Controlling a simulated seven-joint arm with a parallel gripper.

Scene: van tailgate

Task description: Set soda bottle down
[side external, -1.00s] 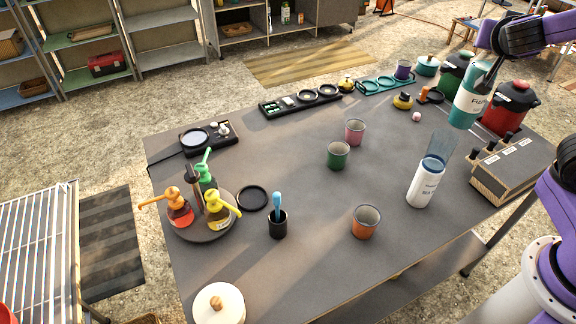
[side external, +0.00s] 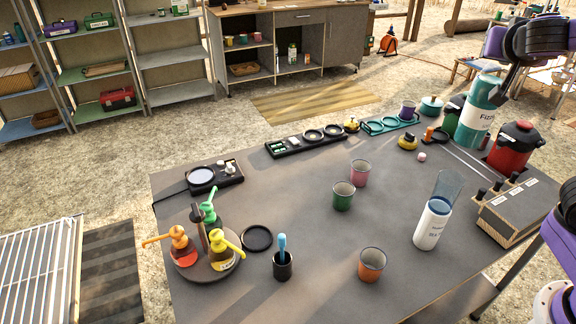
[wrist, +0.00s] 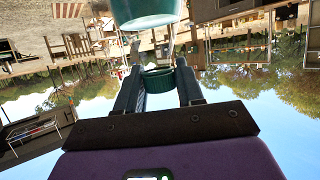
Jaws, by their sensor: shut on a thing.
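The soda bottle (side external: 474,122) is teal with a white label and stands close to upright at the right rear of the table in the side view. My gripper (side external: 494,88) is shut on it, near its upper part, coming from the right. In the wrist view, my gripper's two dark fingers (wrist: 159,88) have a green part of the held bottle (wrist: 158,80) between them. I cannot tell whether the bottle's base touches the table.
The table (side external: 310,215) has bare room mid-surface.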

